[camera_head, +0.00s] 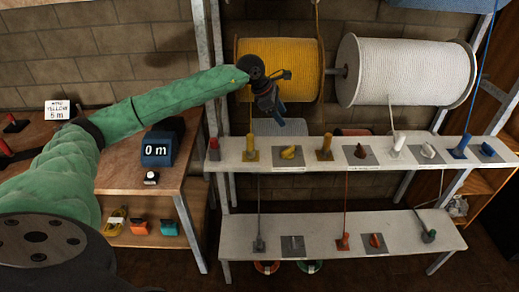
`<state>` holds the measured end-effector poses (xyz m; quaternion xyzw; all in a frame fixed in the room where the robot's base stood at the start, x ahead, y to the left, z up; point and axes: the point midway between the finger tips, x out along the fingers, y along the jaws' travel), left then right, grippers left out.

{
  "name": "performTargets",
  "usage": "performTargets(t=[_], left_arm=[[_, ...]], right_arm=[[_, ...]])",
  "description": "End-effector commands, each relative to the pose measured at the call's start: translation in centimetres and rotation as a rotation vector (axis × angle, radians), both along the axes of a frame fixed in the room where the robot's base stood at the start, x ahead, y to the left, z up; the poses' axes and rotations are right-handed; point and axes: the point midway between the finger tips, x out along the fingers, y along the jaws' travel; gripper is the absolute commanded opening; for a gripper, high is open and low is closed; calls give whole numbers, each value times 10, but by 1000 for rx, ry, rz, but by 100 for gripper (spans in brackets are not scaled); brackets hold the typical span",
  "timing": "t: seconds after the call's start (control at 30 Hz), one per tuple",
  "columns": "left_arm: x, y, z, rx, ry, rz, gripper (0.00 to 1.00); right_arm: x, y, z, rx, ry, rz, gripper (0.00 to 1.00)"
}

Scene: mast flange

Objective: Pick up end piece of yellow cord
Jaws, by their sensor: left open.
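A large spool of yellow cord (305,72) hangs on the rack at upper middle. A thin yellow strand runs down from its left side to a yellow end piece (251,154) on a grey plate at the left of the white upper shelf (230,165). My left gripper (277,115) is in front of the spool, pointing down, above the shelf and slightly right of the end piece. It is open and apart from the end piece, with nothing seen between its fingers. My right gripper is not in view.
A white cord spool (405,70) hangs at right. Several coloured fittings stand along the upper shelf, including a yellow one (325,147) and a red one (214,148). A lower shelf (375,262) holds more. A wooden table (110,180) with a "0 m" display (157,148) is at left.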

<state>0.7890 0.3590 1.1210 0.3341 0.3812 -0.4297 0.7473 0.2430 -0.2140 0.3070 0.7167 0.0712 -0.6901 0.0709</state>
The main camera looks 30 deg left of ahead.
Motion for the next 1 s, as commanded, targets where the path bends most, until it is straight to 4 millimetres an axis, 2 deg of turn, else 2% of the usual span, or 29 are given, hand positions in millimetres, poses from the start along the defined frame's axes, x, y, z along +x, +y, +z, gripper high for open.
performTargets(t=[0.1, 0.2, 0.33, 0.47, 1.0], left_arm=[[-18, 30, -17, 182, 95, -47, 49], [-34, 51, -24, 305, 176, -88, 49], [-54, 68, -27, 401, 270, -145, 49], [-65, 76, -28, 446, 321, -195, 49], [-65, 77, -56, 447, 314, -219, 49]], right_arm=[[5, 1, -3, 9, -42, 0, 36], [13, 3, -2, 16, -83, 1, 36], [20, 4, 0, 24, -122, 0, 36], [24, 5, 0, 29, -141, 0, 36], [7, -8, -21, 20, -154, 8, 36]])
